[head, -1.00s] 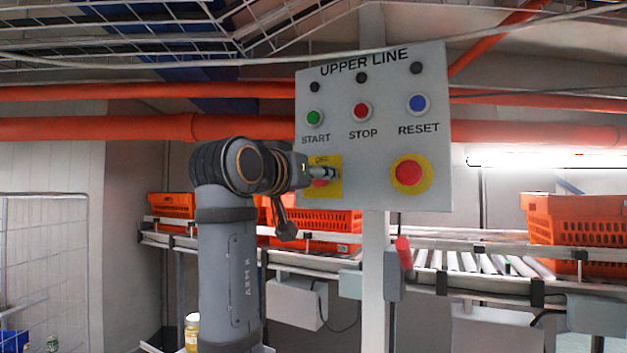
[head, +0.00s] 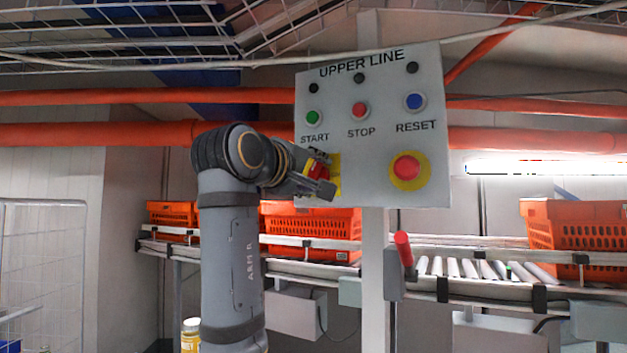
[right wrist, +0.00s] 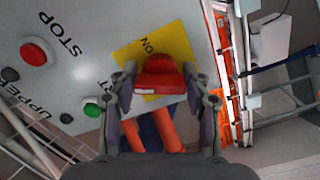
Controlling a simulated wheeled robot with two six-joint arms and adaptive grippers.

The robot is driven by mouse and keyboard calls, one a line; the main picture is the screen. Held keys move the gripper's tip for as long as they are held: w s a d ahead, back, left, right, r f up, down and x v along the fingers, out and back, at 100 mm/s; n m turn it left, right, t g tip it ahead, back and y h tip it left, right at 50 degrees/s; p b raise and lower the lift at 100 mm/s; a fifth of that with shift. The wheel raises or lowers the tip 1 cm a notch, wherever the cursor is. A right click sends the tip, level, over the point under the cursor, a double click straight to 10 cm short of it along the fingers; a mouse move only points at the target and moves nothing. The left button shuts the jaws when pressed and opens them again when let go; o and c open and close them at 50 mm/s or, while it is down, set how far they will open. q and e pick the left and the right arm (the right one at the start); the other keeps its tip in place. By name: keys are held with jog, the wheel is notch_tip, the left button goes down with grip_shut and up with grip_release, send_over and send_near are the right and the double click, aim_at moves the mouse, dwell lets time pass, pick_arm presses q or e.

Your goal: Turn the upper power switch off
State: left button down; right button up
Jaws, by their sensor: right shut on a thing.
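The upper line panel (head: 375,165) is a grey board on a post. Its power switch is a red knob (head: 318,171) on a yellow plate (head: 335,166) at the lower left, partly hidden by my right gripper (head: 322,172) in the head view. In the right wrist view the red knob (right wrist: 160,76) sits between both fingers of my right gripper (right wrist: 160,82), which is shut on it. The yellow plate (right wrist: 178,45) behind it shows the word ON; the OFF label is hidden. My left gripper is not in view.
The panel also carries a green START button (head: 314,117), a red STOP button (head: 360,110), a blue RESET button (head: 414,101) and a red emergency button (head: 406,169). A red lever (head: 403,248) is on the post below. Orange totes (head: 575,228) stand on the conveyor behind.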

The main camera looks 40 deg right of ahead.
jog(key=n+b, duration=0.1)
jog(key=n, duration=0.4)
jog(key=shift+r, duration=0.1)
jog(key=shift+n, duration=0.3)
dwell(0.4)
jog(key=o, duration=1.2)
jog(key=shift+d, duration=0.15)
jog(key=shift+c, duration=0.2)
jog(key=shift+b, duration=0.3)
